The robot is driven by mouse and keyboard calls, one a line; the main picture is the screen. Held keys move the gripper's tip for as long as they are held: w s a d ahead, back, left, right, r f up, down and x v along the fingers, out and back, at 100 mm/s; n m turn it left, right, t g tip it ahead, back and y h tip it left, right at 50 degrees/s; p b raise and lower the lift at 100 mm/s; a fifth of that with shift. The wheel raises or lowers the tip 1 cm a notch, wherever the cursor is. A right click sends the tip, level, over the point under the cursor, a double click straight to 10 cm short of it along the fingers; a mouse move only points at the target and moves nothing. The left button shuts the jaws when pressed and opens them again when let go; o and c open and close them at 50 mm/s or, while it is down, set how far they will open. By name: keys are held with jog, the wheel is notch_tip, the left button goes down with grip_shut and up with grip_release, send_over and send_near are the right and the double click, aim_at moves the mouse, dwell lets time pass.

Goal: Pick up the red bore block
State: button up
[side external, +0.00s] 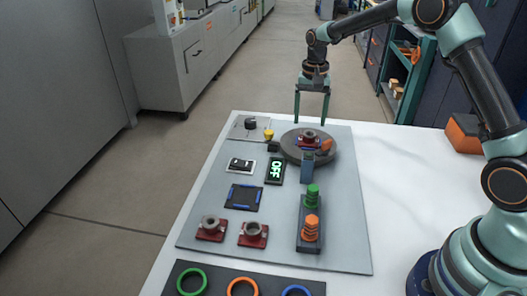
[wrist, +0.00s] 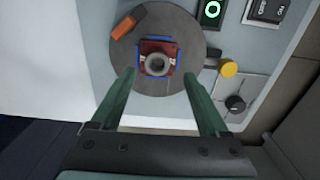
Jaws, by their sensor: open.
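A red bore block (side external: 309,137) with a grey ring on top sits on a round dark turntable (side external: 291,150), within a blue-edged square. In the wrist view the same block (wrist: 172,50) shows between and just beyond the fingertips. My gripper (side external: 309,122) is open and empty above the far side of the turntable. In the wrist view its two green fingers (wrist: 159,75) stand apart, and neither visibly touches the block. Two similar red blocks with grey rings, a left one (side external: 211,234) and a right one (side external: 253,240), stand at the board's near end.
An orange piece (wrist: 125,22) lies on the turntable beside the block.

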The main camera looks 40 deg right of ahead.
aim_at(310, 132)
jog(key=shift+s+d+f, duration=0.1)
jog(key=shift+f, duration=1.25)
jog(key=shift+s+f, duration=0.1)
jog(key=shift+f, duration=1.25)
grip_shut()
